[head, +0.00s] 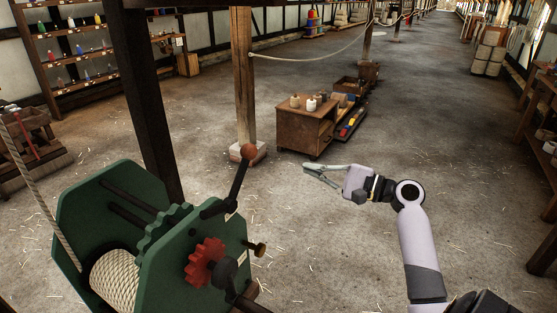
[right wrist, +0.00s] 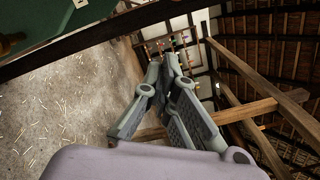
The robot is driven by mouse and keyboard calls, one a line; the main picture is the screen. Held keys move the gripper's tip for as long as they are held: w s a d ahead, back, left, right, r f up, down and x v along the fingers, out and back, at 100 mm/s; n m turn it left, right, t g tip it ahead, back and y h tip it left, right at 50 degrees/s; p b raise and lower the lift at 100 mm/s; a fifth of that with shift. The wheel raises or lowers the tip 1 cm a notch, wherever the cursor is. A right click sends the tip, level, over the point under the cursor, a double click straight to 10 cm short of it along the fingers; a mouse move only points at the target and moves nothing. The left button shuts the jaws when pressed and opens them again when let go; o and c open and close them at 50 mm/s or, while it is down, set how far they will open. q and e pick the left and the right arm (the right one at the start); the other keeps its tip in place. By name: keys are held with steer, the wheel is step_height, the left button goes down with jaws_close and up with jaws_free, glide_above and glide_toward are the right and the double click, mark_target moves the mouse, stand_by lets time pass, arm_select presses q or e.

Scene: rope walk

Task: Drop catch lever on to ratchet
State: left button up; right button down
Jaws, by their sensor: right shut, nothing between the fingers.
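The green winch (head: 150,255) stands at the lower left of the head view. On its right side is a red toothed ratchet wheel (head: 205,262). A dark catch lever (head: 237,184) with a brown ball knob slants up and to the right above the ratchet. Its lower end is near the winch's top edge; the knob stands high, and contact with the teeth cannot be made out. My right gripper (head: 308,169) is shut and empty, in the air to the right of the knob and apart from it. Its fingers also show in the right wrist view (right wrist: 172,68). My left gripper is not in view.
White rope (head: 115,281) is wound on the winch drum. A wooden post (head: 244,80) and a small cabinet (head: 305,130) stand behind. The space between my right gripper and the lever looks clear.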

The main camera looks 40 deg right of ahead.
steer(key=w+a+r+p, duration=0.2)
steer(key=w+a+p, duration=0.3)
steer(key=w+a, duration=0.2)
steer(key=shift+x, duration=0.75)
steer(key=shift+r, duration=0.15)
